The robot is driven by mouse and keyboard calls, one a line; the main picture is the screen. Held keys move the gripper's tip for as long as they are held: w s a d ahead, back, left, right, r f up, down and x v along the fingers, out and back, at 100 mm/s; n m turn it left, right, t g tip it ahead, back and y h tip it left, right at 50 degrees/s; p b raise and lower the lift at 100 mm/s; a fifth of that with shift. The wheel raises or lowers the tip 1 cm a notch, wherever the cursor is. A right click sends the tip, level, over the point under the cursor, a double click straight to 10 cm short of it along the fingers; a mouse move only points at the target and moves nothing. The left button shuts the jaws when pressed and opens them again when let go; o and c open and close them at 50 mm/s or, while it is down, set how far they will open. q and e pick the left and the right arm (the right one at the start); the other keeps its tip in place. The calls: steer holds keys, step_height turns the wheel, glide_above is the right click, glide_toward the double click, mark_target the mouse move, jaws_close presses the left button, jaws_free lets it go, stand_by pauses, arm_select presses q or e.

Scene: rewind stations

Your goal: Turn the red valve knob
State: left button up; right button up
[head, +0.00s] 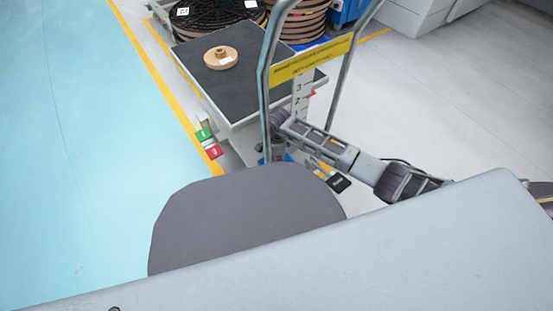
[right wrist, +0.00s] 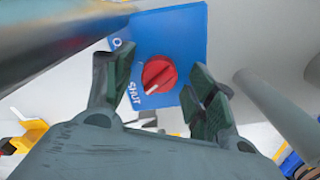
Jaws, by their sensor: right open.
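The red valve knob (right wrist: 159,74) is round with a raised bar and sits on a blue panel (right wrist: 185,30) in the right wrist view. Its white mark points down-left, toward the word SHUT. Another label at the panel's upper left is partly hidden by a finger. My right gripper (right wrist: 161,62) is open, with one finger on each side of the knob; I cannot tell whether they touch it. In the head view my right gripper (head: 278,149) is by the cart's handle post, and the knob is hidden. My left gripper is not in view.
A cart with a dark top (head: 232,88) carries a brown spool (head: 220,57). Its metal handle frame holds a yellow sign (head: 312,61) and rises close to my right arm. The blue floor at left is clear.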

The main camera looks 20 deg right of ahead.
steer(key=shift+f, duration=0.1)
steer(key=c, duration=1)
